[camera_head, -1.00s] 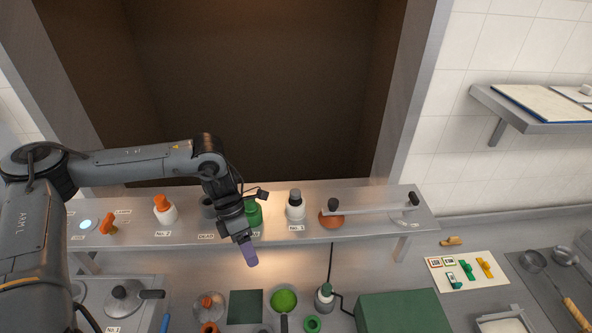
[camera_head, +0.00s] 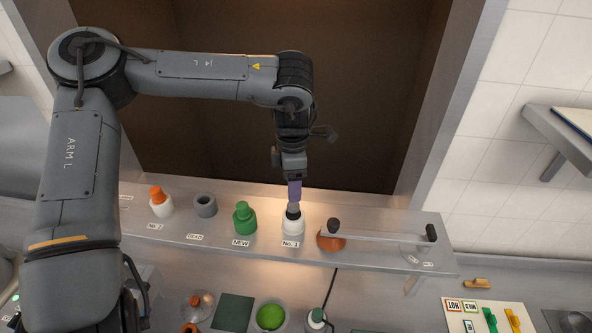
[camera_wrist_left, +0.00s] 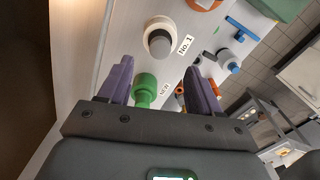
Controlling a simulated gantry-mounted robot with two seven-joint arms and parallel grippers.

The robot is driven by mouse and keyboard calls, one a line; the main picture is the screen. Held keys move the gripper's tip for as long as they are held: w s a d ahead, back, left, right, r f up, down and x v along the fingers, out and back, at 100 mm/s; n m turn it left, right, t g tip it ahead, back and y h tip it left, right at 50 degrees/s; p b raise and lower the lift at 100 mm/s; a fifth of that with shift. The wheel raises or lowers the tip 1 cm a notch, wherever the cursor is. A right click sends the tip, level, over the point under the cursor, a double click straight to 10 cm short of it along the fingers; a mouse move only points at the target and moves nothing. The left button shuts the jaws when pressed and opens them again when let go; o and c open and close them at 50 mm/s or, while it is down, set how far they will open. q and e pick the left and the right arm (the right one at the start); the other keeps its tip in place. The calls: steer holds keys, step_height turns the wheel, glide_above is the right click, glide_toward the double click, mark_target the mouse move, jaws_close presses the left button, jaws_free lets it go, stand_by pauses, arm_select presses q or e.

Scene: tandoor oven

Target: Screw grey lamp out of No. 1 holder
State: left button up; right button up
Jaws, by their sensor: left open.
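The grey lamp (camera_head: 293,209) sits upright in the white No. 1 holder (camera_head: 292,226) on the steel shelf. The left wrist view shows the grey lamp (camera_wrist_left: 159,44) end-on inside the white holder (camera_wrist_left: 150,30), beside its No. 1 label (camera_wrist_left: 186,44). My left gripper (camera_head: 294,198) points down with its purple fingers just above the lamp in the head view, and partly covers its top. In the left wrist view the fingers (camera_wrist_left: 160,75) are apart with nothing held, and the lamp lies beyond the tips. My right gripper is not in view.
Left of No. 1 stand a green lamp in the NEW holder (camera_head: 244,219), an empty-looking grey DEAD holder (camera_head: 205,206) and an orange lamp in the No. 2 holder (camera_head: 161,204). To the right a bar with dark knobs (camera_head: 385,231) lies along the shelf, near a terracotta piece (camera_head: 329,240).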

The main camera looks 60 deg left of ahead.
mark_target(293, 215)
arm_select(q)
steer(key=shift+f+p, duration=0.5)
steer(key=shift+f, duration=3.1)
